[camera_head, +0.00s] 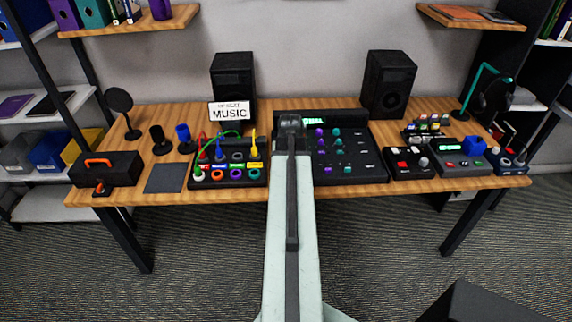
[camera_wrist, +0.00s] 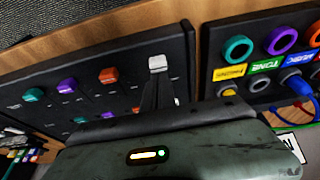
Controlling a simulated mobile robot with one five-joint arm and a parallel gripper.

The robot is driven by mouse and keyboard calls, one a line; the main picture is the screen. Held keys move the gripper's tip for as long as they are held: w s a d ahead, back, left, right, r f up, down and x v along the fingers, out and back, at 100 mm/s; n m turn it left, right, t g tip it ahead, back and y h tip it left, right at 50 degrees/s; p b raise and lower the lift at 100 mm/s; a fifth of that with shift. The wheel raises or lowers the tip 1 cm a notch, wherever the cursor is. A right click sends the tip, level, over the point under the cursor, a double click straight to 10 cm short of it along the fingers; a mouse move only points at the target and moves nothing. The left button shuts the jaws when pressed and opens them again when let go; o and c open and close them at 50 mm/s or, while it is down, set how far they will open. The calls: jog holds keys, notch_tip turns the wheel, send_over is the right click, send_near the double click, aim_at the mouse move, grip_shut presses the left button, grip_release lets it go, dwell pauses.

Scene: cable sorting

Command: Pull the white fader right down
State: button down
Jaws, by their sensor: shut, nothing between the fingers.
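The white fader (camera_wrist: 157,63) shows in the wrist view on the dark mixer panel (camera_wrist: 187,50), in a row with orange, purple and teal fader caps. My gripper (camera_wrist: 158,82) is shut and empty, its dark fingertips right at the white cap, on the side away from the desk's front edge. I cannot tell whether they touch it. In the head view my arm reaches over the mixer (camera_head: 350,172) and hides the white fader and the fingertips.
A patch panel (camera_wrist: 212,62) with coloured ring sockets and cables lies beside the mixer. It also shows in the head view (camera_head: 230,184). Speakers (camera_head: 389,84) stand behind the mixer. A small red-buttoned box (camera_head: 408,170) sits to its right.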

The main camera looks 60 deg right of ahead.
jog(key=shift+d, duration=0.1)
jog(key=shift+w+d, duration=0.65)
jog(key=shift+d, duration=0.2)
jog(key=shift+w+d, duration=0.4)
jog(key=shift+d, duration=0.2)
jog(key=shift+d+r+p, duration=0.1)
jog(key=shift+r+p, duration=0.75)
jog(key=shift+p, duration=0.05)
jog(key=p+v, duration=0.7)
jog(key=v, duration=0.1)
jog(key=shift+a+p, duration=0.2)
jog(key=shift+p, duration=0.15)
jog(key=shift+s+r, duration=0.1)
